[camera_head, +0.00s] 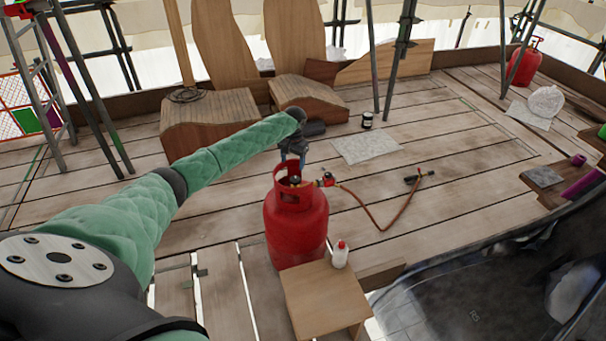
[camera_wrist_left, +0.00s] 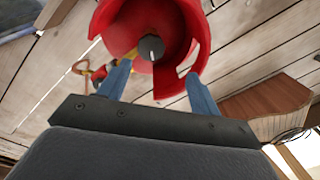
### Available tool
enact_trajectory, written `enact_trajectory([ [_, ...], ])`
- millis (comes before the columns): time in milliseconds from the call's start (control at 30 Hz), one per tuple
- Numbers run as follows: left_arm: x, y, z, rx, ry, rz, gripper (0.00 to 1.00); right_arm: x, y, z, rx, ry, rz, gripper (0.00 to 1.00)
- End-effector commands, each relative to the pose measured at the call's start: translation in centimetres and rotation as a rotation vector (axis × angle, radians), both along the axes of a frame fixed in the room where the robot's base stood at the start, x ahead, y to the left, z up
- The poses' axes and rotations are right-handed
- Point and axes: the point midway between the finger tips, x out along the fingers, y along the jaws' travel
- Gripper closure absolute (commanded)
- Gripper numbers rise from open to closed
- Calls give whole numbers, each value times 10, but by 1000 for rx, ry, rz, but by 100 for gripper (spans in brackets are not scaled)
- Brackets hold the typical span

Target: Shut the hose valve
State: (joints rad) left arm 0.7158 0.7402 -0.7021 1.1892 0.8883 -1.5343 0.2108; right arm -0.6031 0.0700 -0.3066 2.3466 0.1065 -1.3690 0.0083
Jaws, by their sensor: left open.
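A red gas cylinder (camera_head: 297,228) stands upright on the plank deck. Its red collar (camera_wrist_left: 195,22) surrounds a dark round valve knob with a white mark (camera_wrist_left: 151,47) in the left wrist view. A regulator with red parts (camera_head: 327,180) sits at the cylinder's top right, with an orange-red hose (camera_head: 377,222) running to a torch (camera_head: 418,177) on the deck. My left gripper (camera_head: 291,158) is open above the collar. In the left wrist view its blue fingers (camera_wrist_left: 157,72) lie either side of the knob's line, with nothing clearly gripped. Contact with the collar cannot be told.
Wooden shingled pieces (camera_head: 210,112) stand behind my left arm. Scaffold poles (camera_head: 400,50) rise at the back. The deck right of the hose is mostly clear.

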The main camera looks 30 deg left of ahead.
Motion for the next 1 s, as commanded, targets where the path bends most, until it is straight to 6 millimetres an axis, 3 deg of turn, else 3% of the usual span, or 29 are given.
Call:
enact_trajectory([
  [367,0,-8,-10,-63,1,101,36,8,2,4,18,-41,-14,64],
  [800,0,-8,-67,-63,0,100,36,6,-4,10,5,-28,-16,64],
  [1000,0,-8,-80,-62,-1,99,36,6,-5,10,2,-25,-16,64],
])
